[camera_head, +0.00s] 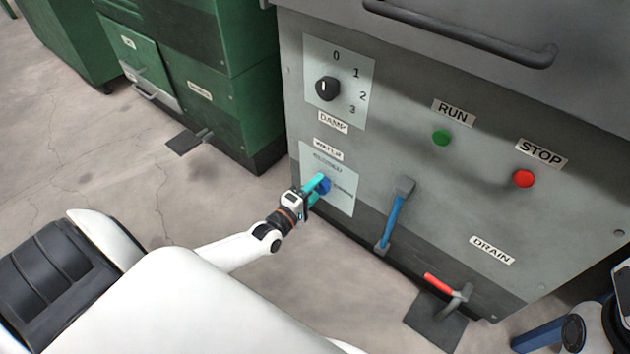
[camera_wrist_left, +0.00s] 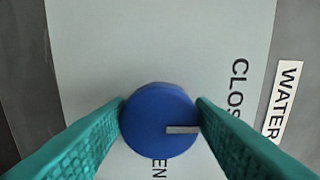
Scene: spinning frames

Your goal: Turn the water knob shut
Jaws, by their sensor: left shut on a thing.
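The water knob (camera_head: 325,186) is a round blue knob on a pale plate (camera_head: 346,205) of the grey machine. It shows in the left wrist view (camera_wrist_left: 155,133), with a grey pointer mark (camera_wrist_left: 182,129) aimed right, toward the side with the partly hidden word CLOSED (camera_wrist_left: 238,88). Letters EN (camera_wrist_left: 159,168) show below the knob there. My left gripper (camera_head: 318,188) is shut on the knob, one teal finger on each side; it fills the left wrist view's lower half (camera_wrist_left: 160,118). At the lower right edge, a blue bar (camera_head: 540,337) seems part of my right gripper, mostly cut off.
Above the knob sits a black DAMP dial (camera_head: 327,88). Green cabinets (camera_head: 225,100) stand at the left.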

